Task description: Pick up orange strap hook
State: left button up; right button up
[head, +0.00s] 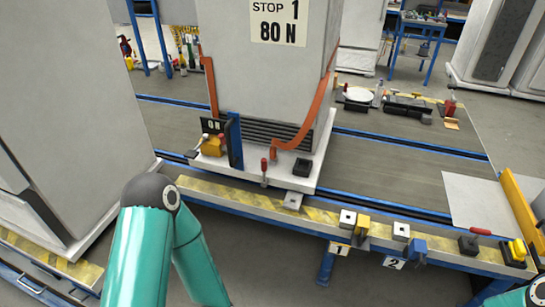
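An orange strap (319,107) runs down the right side of the tall grey cabinet (265,75) and curves to its lower front. Its lower end, the hook (274,151), hangs near the dark vent slots, just above the white base plate. Whether it is latched to anything is too small to tell. A second orange strap (211,86) comes down the cabinet's left edge toward a yellow block. My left arm shows at the lower left and part of my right arm at the lower right corner. Neither gripper is in view.
A small red-handled lever (264,170) stands on the base plate (296,184) below the hook. A yellow-striped rail (310,214) with several blocks and switches crosses the front. A black "ON" sign (212,126) and blue post (235,141) stand left.

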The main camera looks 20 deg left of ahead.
aim_at(274, 157)
jog(key=u, duration=1.6)
jog(key=i, duration=0.1)
jog(key=z, duration=3.4)
jog(key=i, duration=1.1)
jog(key=u, duration=3.65)
jog(key=i, duration=0.6)
jog(key=u, duration=0.35)
